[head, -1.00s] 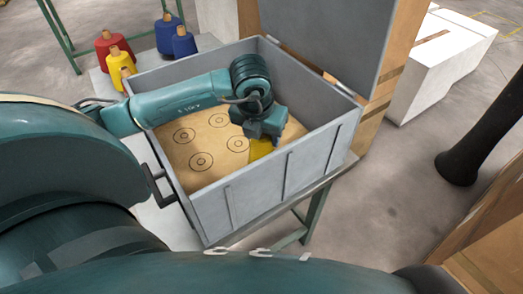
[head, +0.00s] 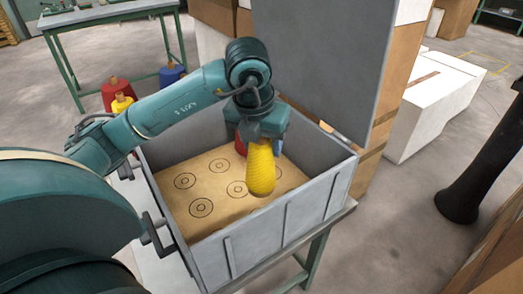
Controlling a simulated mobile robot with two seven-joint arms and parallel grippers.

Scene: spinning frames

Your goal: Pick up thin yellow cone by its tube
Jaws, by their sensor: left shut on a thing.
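A thin yellow cone (head: 260,168) hangs below my left gripper (head: 262,138), inside the outline of the grey box in the head view. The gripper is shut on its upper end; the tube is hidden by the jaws. The cone hangs about upright, its lower end seemingly above the box's brown base. Something red (head: 241,145) and a bit of blue show just behind the cone, mostly hidden. My right gripper is not in view.
The grey box (head: 290,222) has its lid (head: 312,60) raised at the back. Its brown base (head: 170,205) has several printed circles. Red (head: 116,93), yellow (head: 122,103) and blue (head: 172,74) cones stand behind the box at left. A green-legged table is at back left.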

